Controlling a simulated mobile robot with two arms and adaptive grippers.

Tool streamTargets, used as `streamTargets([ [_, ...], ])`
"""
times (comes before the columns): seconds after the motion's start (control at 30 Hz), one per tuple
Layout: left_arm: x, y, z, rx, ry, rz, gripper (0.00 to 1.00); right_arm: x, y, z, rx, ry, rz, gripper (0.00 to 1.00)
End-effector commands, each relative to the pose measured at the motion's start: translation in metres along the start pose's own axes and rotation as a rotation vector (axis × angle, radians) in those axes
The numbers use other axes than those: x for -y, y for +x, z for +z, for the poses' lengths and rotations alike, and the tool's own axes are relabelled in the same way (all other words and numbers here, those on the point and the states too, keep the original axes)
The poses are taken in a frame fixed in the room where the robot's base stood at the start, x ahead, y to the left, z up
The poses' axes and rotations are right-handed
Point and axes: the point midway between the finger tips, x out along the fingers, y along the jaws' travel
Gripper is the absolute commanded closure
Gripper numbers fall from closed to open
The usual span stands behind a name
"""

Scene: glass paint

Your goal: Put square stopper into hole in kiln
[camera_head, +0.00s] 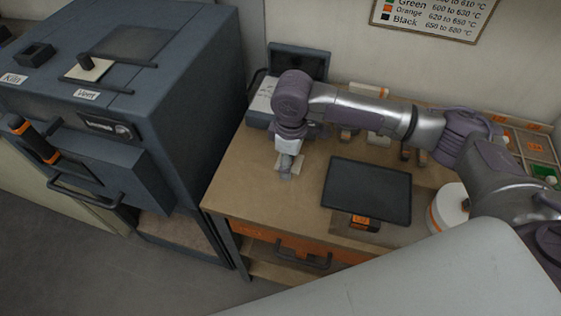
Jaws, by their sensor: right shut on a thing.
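The dark blue-grey kiln (185,85) stands at the left. My right gripper (286,174) points down over the wooden table's left part, right of the kiln. It is shut on a small pale, flat piece (299,166), likely the square stopper, mostly hidden by the fingers. I cannot tell if the piece touches the table. My left gripper is not in view.
The wooden table (235,187) carries a dark flat panel (367,190), a dark-screened device (298,62) at the back and a white round container (447,208). A handle with orange bands (34,139) and a dark bar stick out from the kiln's front.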

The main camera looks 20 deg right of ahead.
Motion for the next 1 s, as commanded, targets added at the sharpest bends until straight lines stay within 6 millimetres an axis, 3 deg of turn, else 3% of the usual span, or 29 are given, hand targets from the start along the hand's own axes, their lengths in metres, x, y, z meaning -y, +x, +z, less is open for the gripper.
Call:
streamTargets([
  [0.2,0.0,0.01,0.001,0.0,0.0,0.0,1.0,0.026,-0.024,0.035,0.0,-0.001,0.002,0.76],
  [0.4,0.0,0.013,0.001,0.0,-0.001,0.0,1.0,0.04,-0.04,0.054,0.0,0.0,0.001,0.76],
  [1.0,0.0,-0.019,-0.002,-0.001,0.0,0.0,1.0,0.045,-0.066,0.06,0.001,0.0,0.0,0.76],
])
